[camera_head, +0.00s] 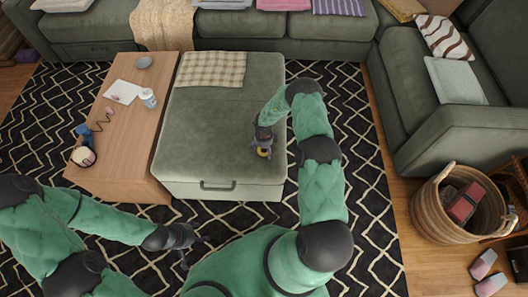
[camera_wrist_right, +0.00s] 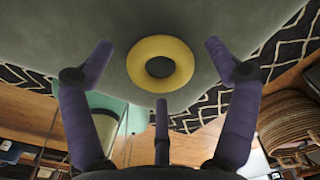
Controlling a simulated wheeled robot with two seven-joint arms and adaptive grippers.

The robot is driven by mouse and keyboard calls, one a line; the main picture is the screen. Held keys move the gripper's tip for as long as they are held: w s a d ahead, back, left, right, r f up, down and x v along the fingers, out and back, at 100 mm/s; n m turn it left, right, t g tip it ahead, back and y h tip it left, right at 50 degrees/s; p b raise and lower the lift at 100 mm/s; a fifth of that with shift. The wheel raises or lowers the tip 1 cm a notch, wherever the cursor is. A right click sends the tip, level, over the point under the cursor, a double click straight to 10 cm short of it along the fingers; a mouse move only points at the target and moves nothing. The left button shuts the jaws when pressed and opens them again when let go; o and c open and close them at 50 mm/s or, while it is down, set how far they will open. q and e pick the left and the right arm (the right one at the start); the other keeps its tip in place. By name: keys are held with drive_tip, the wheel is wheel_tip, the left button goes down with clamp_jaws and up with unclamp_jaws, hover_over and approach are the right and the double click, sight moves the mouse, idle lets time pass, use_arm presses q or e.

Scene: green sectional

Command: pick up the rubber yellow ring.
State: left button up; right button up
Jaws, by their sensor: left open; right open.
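The rubber yellow ring (camera_head: 264,153) lies on the green ottoman (camera_head: 215,125), near its right front corner. In the right wrist view the ring (camera_wrist_right: 135,67) lies flat, with its dark centre hole showing. My right gripper (camera_head: 262,145) is over the ring in the head view and partly covers it. In the right wrist view my right gripper (camera_wrist_right: 158,75) is open, its purple fingers spread on both sides of the ring and apart from it. My left gripper (camera_head: 188,246) is open and empty, low in front of the ottoman.
A wooden table (camera_head: 128,165) left of the ottoman holds a cup (camera_head: 148,98), paper and a corded phone. A checkered cloth (camera_head: 212,69) lies on the ottoman's back. A wicker basket (camera_head: 432,218) stands at right. The ottoman's middle is clear.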

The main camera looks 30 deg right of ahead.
drive_tip(key=shift+r, duration=0.1)
drive_tip(key=c, duration=1.3)
drive_tip(key=shift+o, duration=0.2)
